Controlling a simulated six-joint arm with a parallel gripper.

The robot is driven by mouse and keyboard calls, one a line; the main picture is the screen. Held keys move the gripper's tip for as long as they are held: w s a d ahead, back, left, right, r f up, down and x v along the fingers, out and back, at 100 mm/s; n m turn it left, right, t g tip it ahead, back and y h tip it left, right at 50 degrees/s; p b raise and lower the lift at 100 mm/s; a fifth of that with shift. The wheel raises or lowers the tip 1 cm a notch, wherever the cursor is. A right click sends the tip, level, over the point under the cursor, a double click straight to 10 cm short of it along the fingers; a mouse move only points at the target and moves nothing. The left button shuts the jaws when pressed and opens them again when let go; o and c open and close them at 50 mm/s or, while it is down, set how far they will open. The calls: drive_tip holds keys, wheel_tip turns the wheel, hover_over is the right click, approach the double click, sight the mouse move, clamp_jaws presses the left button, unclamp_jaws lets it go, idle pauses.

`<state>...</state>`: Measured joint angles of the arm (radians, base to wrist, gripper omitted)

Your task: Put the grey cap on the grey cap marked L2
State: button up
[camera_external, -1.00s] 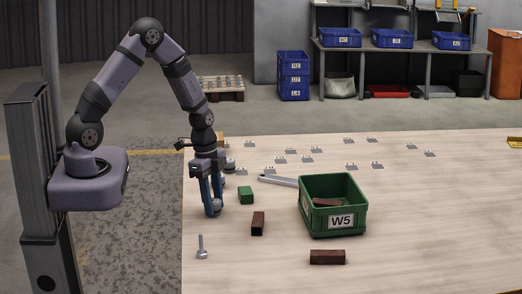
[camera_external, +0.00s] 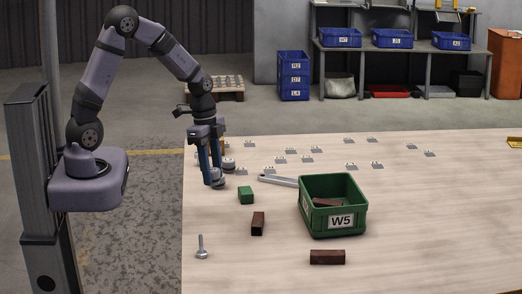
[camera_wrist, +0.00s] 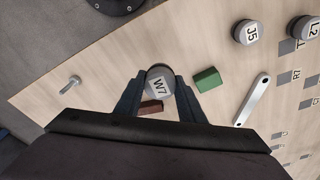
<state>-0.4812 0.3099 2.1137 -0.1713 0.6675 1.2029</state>
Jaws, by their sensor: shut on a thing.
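My gripper (camera_external: 217,182) is shut on a grey cap marked W7 (camera_wrist: 158,82), which sits between its fingertips in the wrist view. In the external view, the fingers hang down over the table's left edge area; I cannot tell how far the held cap is above the surface. The grey cap marked L2 (camera_wrist: 304,28) is at the upper right of the wrist view, apart from my gripper. Another grey cap, marked J5 (camera_wrist: 245,32), stands left of it. In the external view a grey cap (camera_external: 229,163) shows just behind the fingers; its label is unreadable.
A green bin marked W5 (camera_external: 333,221) holds a brown block. Brown blocks (camera_external: 257,224) and a bolt (camera_external: 202,248) lie nearer the front. Several small label plates (camera_external: 308,160) lie at the back.

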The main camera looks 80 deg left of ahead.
drive_tip(key=shift+w+a+r, duration=0.15)
drive_tip(key=shift+w+a, duration=0.15)
drive_tip(key=shift+a, duration=0.1)
drive_tip(key=w+a+r+n, duration=0.1)
drive_tip(key=w+a+n, duration=0.2)
drive_tip(key=a+n, duration=0.3)
drive_tip(key=w+a+r+n, duration=0.2)
drive_tip(key=w+a+n, duration=0.15)
drive_tip(key=a, duration=0.45)
drive_tip(key=r+n+y+p, duration=0.1)
drive_tip(key=n+y, duration=0.1)
drive_tip(key=n, duration=0.7)
hover_over(229, 159)
drive_tip(key=shift+s+d+f+p, duration=0.15)
drive_tip(key=shift+f+p, duration=0.35)
drive_tip(key=shift+f, duration=1.95)
drive_tip(key=shift+w+d+f+p, duration=0.1)
drive_tip(key=shift+f+p, duration=0.4)
drive_tip(key=shift+f, duration=1.9)
drive_tip(key=shift+f, duration=0.2)
drive_tip(key=o, duration=1.1)
drive_tip(key=shift+r, duration=0.1)
